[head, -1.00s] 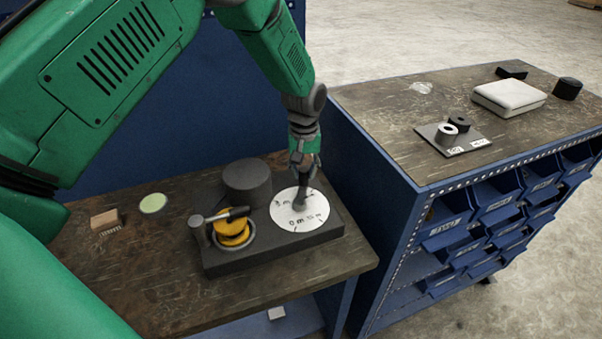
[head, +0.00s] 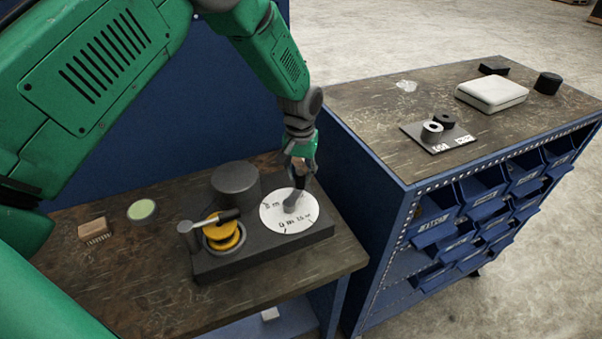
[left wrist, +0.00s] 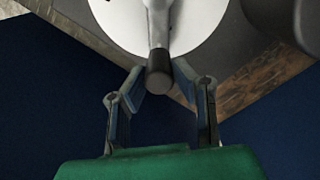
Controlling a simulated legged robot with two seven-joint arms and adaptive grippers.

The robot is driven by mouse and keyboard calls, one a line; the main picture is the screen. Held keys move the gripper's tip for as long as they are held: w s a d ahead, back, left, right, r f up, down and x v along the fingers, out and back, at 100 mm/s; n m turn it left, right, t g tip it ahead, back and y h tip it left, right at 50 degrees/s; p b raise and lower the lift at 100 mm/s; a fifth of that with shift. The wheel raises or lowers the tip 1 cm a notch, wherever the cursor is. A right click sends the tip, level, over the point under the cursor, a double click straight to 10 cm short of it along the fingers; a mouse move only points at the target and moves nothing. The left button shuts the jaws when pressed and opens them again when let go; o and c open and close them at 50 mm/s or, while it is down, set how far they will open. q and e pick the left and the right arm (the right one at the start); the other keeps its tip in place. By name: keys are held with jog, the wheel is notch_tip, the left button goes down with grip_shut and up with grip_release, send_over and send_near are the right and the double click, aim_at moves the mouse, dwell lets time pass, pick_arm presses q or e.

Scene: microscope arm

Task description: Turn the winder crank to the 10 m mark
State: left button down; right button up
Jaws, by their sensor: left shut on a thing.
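The winder is a dark block (head: 215,268) on the wooden bench, with a white dial (head: 270,216) carrying printed marks. The grey crank (head: 291,203) stands on the dial and points toward its far edge; the exact mark is too small to read. My left gripper (head: 299,176) is above the dial's far side, shut on the crank's handle. In the left wrist view the dark round handle end (left wrist: 159,82) lies between the fingertips, with the crank arm (left wrist: 158,25) running back over the dial.
The block also bears a yellow spool (head: 222,236) and a small lever (head: 215,219). A dark cylinder (head: 236,180), a green-topped disc (head: 141,209) and a brush (head: 93,230) are on the bench. A blue bin cabinet (head: 385,225) stands close at right.

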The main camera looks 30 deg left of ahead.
pick_arm(q)
jog(key=shift+s, duration=0.1)
jog(key=c, duration=1.3)
grip_release()
jog(key=shift+r, duration=0.25)
notch_tip(320, 180, up, 11)
jog(key=shift+r, duration=0.2)
